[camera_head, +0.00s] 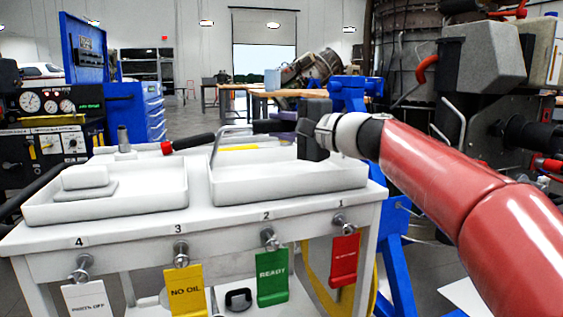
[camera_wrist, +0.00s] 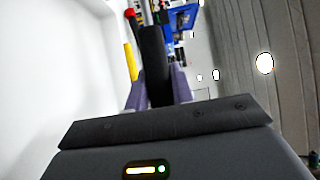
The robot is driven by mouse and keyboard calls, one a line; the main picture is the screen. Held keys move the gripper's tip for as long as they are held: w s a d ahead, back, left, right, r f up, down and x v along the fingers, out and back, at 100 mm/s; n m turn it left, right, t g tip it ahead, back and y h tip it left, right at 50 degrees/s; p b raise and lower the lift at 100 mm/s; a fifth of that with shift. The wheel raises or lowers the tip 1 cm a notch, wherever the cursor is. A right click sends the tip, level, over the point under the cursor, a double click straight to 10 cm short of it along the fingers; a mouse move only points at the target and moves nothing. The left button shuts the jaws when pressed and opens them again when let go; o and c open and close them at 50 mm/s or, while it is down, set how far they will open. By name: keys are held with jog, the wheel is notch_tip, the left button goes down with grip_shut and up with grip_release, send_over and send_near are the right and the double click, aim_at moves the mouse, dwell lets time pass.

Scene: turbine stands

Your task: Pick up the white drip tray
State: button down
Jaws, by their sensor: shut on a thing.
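The white drip tray (camera_head: 290,188) is a shallow open tray at the right of the white cart's top, with a bent grey wire handle (camera_head: 217,148) rising over it. The handle has a black grip (camera_head: 267,126), which also shows in the wrist view (camera_wrist: 153,55). My gripper (camera_head: 275,128) comes in from the right, above the tray. Its purple fingers are shut on the black grip, one on each side in the wrist view (camera_wrist: 154,88). The tray looks level at the cart top; I cannot tell whether its underside touches.
A second white tray (camera_head: 110,208) with white blocks (camera_head: 85,178) stands close at the left. A blue stand (camera_head: 395,245) is at right.

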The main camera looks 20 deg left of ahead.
jog(key=shift+r, duration=0.1)
notch_tip(320, 180, up, 20)
jog(key=p, duration=1)
jog(key=c, duration=1.7)
grip_release()
grip_shut()
